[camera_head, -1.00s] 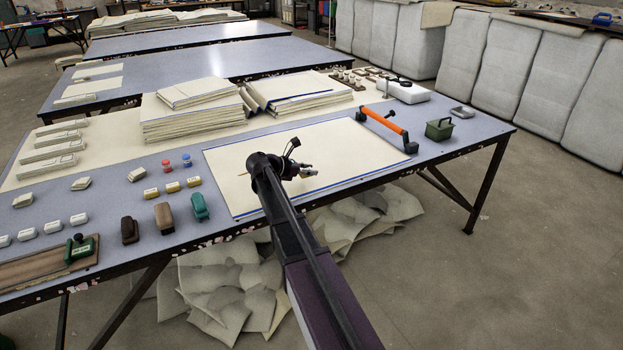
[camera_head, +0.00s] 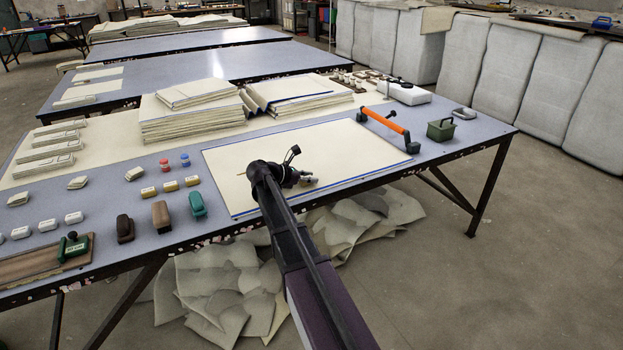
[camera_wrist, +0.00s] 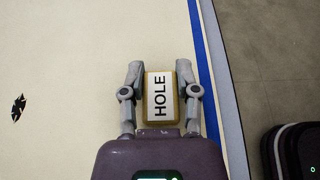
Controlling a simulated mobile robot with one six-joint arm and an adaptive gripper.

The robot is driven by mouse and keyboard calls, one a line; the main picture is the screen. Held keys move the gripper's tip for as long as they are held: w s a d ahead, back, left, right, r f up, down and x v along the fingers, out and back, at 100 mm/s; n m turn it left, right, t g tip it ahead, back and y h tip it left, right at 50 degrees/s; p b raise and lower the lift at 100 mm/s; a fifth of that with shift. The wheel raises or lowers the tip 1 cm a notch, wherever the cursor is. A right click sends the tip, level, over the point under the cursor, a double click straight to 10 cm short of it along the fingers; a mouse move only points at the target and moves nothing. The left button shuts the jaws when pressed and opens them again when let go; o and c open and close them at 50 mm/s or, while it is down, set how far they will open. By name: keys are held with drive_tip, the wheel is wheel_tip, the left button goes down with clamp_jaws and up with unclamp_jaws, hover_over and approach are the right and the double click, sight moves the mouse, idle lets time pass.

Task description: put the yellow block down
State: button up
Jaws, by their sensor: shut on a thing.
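A yellow block (camera_wrist: 173,97) with a white top label reading "HOLE" sits between my gripper's fingers in the wrist view. My gripper (camera_wrist: 160,80) is shut on it, one finger on each side. In the head view my gripper (camera_head: 309,179) is over the cream cloth (camera_head: 345,140), near the cloth's front blue-lined edge; the block is too small to make out there. In the wrist view the cloth (camera_wrist: 70,90) lies beneath the block. I cannot tell whether the block touches the cloth.
An orange-handled tool (camera_head: 384,124) lies at the cloth's right side, with a green box (camera_head: 441,130) beyond it. Several small yellow blocks (camera_head: 170,186) and darker blocks (camera_head: 161,215) stand left of the cloth. The table's front edge (camera_wrist: 222,90) is close to my gripper. The cloth's middle is mostly clear.

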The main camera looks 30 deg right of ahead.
drive_tip(key=shift+f, duration=0.15)
drive_tip(key=o, duration=0.9)
drive_tip(key=shift+r, duration=0.25)
drive_tip(key=p+v, duration=0.4)
drive_tip(key=v, duration=0.6)
drive_tip(key=shift+a, duration=0.25)
drive_tip(key=shift+a+r+p, duration=0.25)
drive_tip(key=shift+a+p, duration=0.05)
drive_tip(key=shift+a, duration=0.4)
